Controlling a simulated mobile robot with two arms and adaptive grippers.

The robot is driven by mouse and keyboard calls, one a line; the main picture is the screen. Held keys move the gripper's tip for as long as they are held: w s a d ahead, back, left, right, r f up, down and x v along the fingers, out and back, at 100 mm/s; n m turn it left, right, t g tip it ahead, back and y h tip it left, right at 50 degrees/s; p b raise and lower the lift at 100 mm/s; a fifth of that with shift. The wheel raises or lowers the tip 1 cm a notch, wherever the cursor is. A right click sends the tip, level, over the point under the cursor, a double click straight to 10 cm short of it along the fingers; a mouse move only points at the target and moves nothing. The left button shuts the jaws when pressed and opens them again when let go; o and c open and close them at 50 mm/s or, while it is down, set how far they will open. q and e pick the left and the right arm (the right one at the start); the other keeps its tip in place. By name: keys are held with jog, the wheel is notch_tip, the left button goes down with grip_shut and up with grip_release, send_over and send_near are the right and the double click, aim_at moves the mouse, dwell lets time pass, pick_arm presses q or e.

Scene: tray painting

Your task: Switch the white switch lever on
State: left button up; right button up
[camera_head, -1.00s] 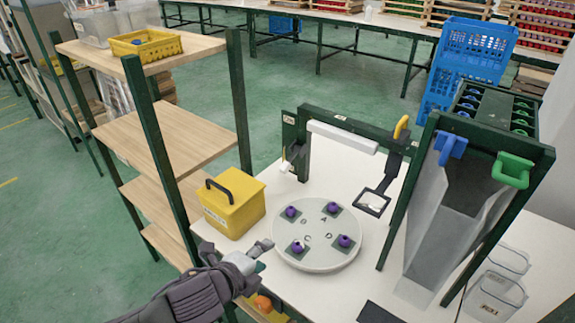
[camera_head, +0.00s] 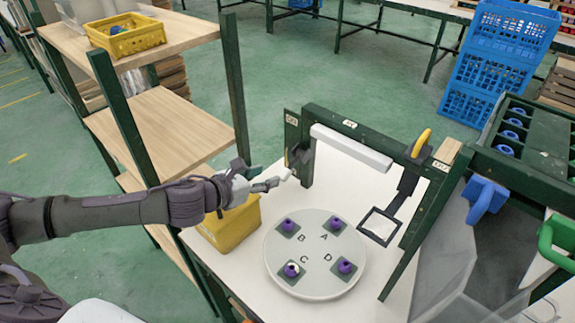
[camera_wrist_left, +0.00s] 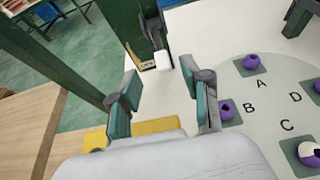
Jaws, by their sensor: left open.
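The white switch lever (camera_wrist_left: 161,63) shows in the left wrist view as a short white tip. It sits at the foot of the dark switch housing on a green post, ahead of the fingers. In the head view the white tip (camera_head: 285,174) is just beyond my left gripper (camera_head: 263,180). In the left wrist view my left gripper (camera_wrist_left: 166,98) is open, its two teal-padded fingers apart with nothing between them. The lever lies ahead of that gap, apart from the fingers. My right gripper is in neither view now.
A round white turntable (camera_head: 317,285) with several purple pieces on lettered pads stands right of the gripper. A green frame (camera_head: 380,136) rises behind it. A yellow box (camera_head: 232,226) is under the gripper. A wooden shelf (camera_head: 165,128) stands left.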

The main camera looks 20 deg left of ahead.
aim_at(287, 169)
pick_arm(q)
jog(key=x, duration=0.4)
jog(key=shift+w, duration=0.25)
jog(key=x, duration=0.3)
jog(key=shift+w+d+f, duration=0.15)
jog(key=shift+w+f, duration=0.1)
jog(key=shift+w, duration=0.05)
jog(key=shift+w+d+f, duration=0.2)
jog(key=shift+w+f, duration=0.1)
jog(key=shift+w, duration=0.2)
jog(key=c, duration=0.7)
grip_shut()
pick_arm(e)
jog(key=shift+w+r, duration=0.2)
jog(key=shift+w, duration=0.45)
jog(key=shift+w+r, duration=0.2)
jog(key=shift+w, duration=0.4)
pick_arm(q)
jog(key=shift+p, duration=0.3)
